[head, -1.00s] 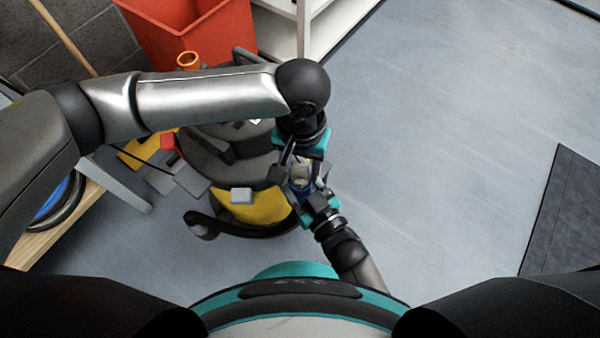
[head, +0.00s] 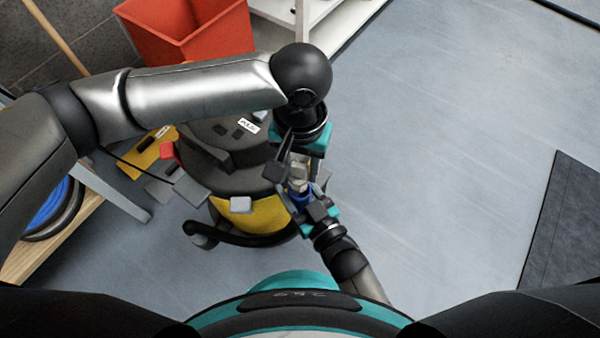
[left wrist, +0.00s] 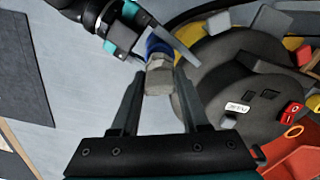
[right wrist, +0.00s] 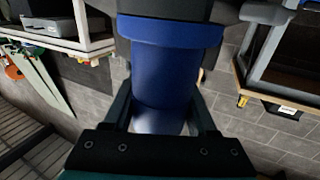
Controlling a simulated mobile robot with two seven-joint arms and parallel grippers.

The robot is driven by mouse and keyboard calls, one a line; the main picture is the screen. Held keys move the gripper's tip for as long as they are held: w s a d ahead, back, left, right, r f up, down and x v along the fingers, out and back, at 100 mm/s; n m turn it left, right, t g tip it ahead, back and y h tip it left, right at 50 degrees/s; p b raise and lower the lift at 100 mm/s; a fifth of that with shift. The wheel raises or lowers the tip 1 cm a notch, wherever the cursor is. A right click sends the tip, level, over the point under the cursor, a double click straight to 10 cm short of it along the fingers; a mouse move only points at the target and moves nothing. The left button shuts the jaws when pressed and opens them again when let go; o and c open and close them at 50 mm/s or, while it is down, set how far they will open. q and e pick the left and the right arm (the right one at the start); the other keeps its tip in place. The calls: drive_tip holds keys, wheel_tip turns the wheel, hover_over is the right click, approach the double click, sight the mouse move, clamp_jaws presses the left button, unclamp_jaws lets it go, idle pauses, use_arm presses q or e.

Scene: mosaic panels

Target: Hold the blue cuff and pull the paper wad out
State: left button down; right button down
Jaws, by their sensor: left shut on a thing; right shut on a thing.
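The blue cuff (head: 299,197) is a short blue tube near the centre of the head view, and it fills the upper middle of the right wrist view (right wrist: 165,65). My right gripper (head: 312,204) is shut on it, with a finger on each side. The pale, crumpled paper wad (left wrist: 159,77) is between the fingertips of my left gripper (left wrist: 160,80), at the cuff's end. My left gripper is shut on the wad, which also shows in the head view (head: 299,171). How much of the wad is still inside the cuff is hidden.
A dark vacuum cleaner with a yellow base (head: 262,212) stands just left of both grippers. A red bin (head: 190,30) and white shelving (head: 325,20) are behind. A wooden bench (head: 45,240) is at left. The floor at right is clear up to a dark mat (head: 570,230).

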use_arm(q)
wheel_tip(320, 180, up, 12)
drive_tip(key=shift+r, duration=0.25)
idle(0.9)
use_arm(e)
drive_tip(key=shift+c, duration=0.6)
unclamp_jaws()
drive_tip(key=shift+s, duration=0.1)
drive_tip(key=v, duration=1.2)
